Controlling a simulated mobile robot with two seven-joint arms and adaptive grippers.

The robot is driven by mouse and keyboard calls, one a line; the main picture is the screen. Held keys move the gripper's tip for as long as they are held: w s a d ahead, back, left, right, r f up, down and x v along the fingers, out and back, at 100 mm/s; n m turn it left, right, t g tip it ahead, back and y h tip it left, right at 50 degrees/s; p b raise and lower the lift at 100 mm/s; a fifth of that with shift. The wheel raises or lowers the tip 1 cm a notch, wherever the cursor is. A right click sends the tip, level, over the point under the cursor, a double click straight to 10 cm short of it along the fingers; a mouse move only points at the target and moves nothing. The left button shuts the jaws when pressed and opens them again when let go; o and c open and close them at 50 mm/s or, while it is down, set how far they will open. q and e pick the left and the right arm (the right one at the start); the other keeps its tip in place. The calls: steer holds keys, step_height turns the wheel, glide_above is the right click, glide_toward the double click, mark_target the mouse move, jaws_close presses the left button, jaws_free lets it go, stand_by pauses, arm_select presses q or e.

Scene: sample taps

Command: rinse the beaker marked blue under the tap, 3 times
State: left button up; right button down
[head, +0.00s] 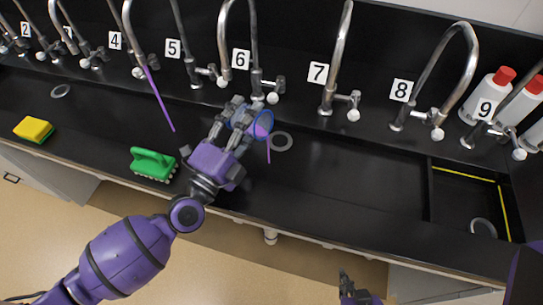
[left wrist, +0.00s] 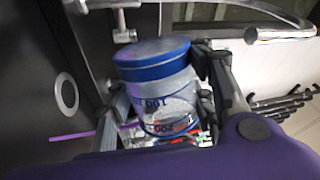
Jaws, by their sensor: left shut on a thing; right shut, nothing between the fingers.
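My left gripper (head: 246,122) is shut on the beaker with blue marking (head: 264,124), over the dark sink near tap 6. In the left wrist view the beaker (left wrist: 165,95) is clear with a blue band and blue print, between the fingers. The print appears upside down there. A thin purple streak (head: 269,152) shows just below the beaker; its source is hidden by the gripper. Tap 6 (head: 256,45) has its spout end just up and left of the gripper. My right gripper (head: 346,283) is shut and empty at the bottom edge.
Another purple streak (head: 160,100) hangs below a spout near label 4. A green brush (head: 153,163) and a yellow-green sponge (head: 34,129) lie left on the front ledge. Red-capped bottles (head: 488,97) stand at right. The sink floor right of the drain (head: 281,141) is clear.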

arm_select(q)
steer(key=shift+s+d, duration=0.1)
steer(key=shift+d, duration=0.05)
steer(key=shift+f+m, duration=0.1)
steer(key=shift+m, duration=0.2)
steer(key=shift+d+f+m+h+p, duration=0.15)
steer(key=shift+f+m+h+p, duration=0.2)
steer(key=shift+m, duration=0.55)
steer(key=shift+s+r, duration=0.1)
steer(key=shift+r, duration=0.05)
steer(key=shift+m, duration=0.3)
